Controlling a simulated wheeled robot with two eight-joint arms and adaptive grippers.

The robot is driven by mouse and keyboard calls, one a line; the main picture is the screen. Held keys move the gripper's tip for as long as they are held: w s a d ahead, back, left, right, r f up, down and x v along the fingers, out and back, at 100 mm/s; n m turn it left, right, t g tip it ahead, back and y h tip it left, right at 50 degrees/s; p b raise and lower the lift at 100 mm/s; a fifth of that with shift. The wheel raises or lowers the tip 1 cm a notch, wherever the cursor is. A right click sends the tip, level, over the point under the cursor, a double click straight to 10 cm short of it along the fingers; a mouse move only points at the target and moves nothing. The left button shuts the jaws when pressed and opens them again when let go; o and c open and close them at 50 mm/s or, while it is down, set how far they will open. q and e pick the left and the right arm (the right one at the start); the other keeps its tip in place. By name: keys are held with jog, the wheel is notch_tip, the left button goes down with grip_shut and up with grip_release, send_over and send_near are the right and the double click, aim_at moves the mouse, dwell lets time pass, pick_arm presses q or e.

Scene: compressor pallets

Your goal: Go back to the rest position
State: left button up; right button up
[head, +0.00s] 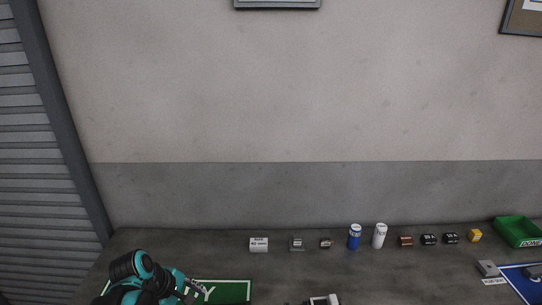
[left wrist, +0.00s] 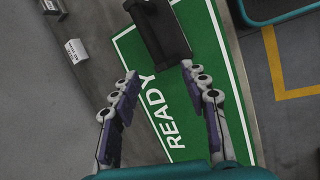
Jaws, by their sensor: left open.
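My left gripper (head: 196,288) is low at the left in the head view, over the green mat marked READY (head: 235,288). In the left wrist view my left gripper (left wrist: 160,76) has its two fingers spread wide apart, with nothing held between them. The green mat (left wrist: 205,45) lies below it. A dark block-like thing (left wrist: 163,32) shows just past the fingertips, over the mat; whether a finger touches it I cannot tell. My right gripper is in neither view.
Along the wall stand a white labelled block (head: 259,245), a blue can (head: 354,237), a white can (head: 379,236) and several small blocks. A green bin (head: 517,232) and a blue mat (head: 522,281) are at the right. A black-and-white thing (head: 323,300) is cut off at the bottom.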

pick_arm(q)
jog(key=s+d+r+m+t+y, duration=0.2)
jog(key=s+m, duration=0.8)
jog(key=m, duration=0.5)
jog(key=shift+s+r+t+y, duration=0.2)
jog(key=shift+r+t+y, duration=0.4)
jog(key=shift+t+y, duration=0.15)
